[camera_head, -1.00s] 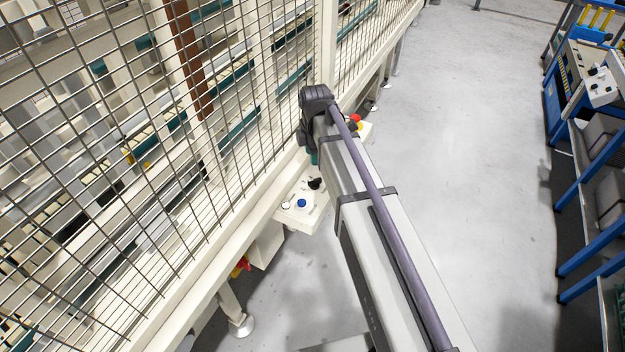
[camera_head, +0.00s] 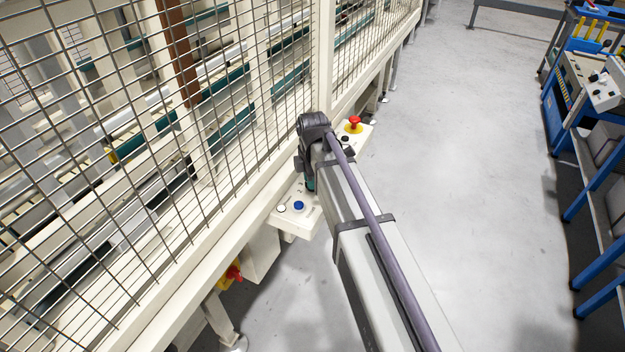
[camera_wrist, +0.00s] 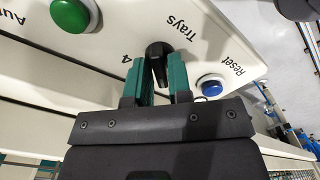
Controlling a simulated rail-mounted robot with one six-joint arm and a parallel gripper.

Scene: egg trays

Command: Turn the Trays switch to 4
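The black Trays switch (camera_wrist: 158,52) is on the cream control panel (camera_wrist: 222,62) in the wrist view. The "Trays" label is to its upper right and a "4" is at its lower left. My gripper (camera_wrist: 156,72) has two teal fingers, one on each side of the switch's handle. The fingers stand apart, with a narrow gap seeming to show beside the handle; firm contact is not clear. In the head view, my arm hides the switch, and only a little teal of my gripper (camera_head: 309,183) shows beside the panel (camera_head: 300,222).
A green button (camera_wrist: 70,14) and a blue Reset button (camera_wrist: 212,86) flank the switch. A red emergency stop (camera_head: 354,122) stands farther along the panel. Wire mesh fencing (camera_head: 220,110) rises at left. Open floor (camera_head: 460,150) and a blue-framed workbench (camera_head: 590,195) are at right.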

